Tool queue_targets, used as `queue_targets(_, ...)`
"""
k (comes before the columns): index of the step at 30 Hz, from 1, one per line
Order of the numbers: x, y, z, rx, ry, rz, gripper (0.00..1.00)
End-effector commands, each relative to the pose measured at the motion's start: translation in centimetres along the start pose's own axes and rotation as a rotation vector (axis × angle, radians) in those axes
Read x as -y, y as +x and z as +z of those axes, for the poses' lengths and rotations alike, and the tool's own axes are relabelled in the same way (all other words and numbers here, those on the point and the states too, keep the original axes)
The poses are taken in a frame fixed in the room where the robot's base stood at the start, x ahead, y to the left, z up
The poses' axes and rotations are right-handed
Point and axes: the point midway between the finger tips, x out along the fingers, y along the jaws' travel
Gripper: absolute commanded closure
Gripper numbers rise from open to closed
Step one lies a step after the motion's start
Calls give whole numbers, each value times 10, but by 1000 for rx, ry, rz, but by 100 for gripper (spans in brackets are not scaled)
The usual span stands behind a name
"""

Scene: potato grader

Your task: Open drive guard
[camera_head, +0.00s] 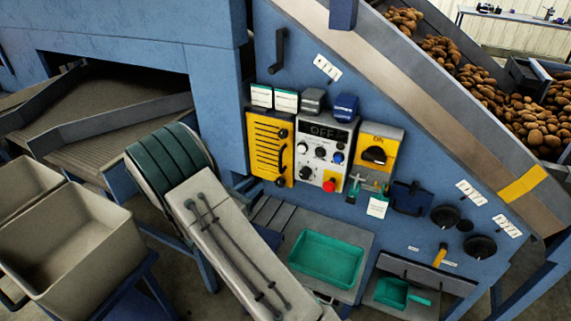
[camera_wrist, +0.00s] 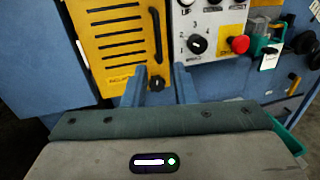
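The drive guard is a yellow slotted panel (camera_head: 266,150) on the blue machine wall, left of the control box. It appears closed, flat against the wall. It has a vertical black handle (camera_head: 281,157) along its right side, with round black knobs near the top and bottom corners. In the wrist view the guard (camera_wrist: 112,45) fills the upper left, with its handle (camera_wrist: 155,35) and lower knob (camera_wrist: 157,83) near the centre. My gripper (camera_wrist: 158,72) is open and empty, with fingers apart below the handle and the lower knob showing between them. I cannot make out its fingertips in the head view.
A control box (camera_head: 325,152) with an OFF display and red button (camera_head: 329,185) adjoins the guard, then a yellow switch box (camera_head: 378,150). A green tray (camera_head: 326,258) lies below. Beige bins (camera_head: 70,240) stand left. A potato conveyor (camera_head: 440,30) runs upper right.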

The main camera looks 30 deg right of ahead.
Motion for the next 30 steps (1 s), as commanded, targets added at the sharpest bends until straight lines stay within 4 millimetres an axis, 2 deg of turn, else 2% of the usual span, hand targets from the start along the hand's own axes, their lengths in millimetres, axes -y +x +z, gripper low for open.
queue_targets(4,-3,7,0,7,-8,11,75)
queue_targets(7,-3,22,1,7,-7,10,75)
queue_targets(15,-2,81,2,6,-5,6,75)
queue_targets(21,-2,116,1,5,-5,6,75)
queue_targets(25,-3,130,0,4,-5,7,75)
queue_targets(30,-3,136,0,4,-5,8,75)
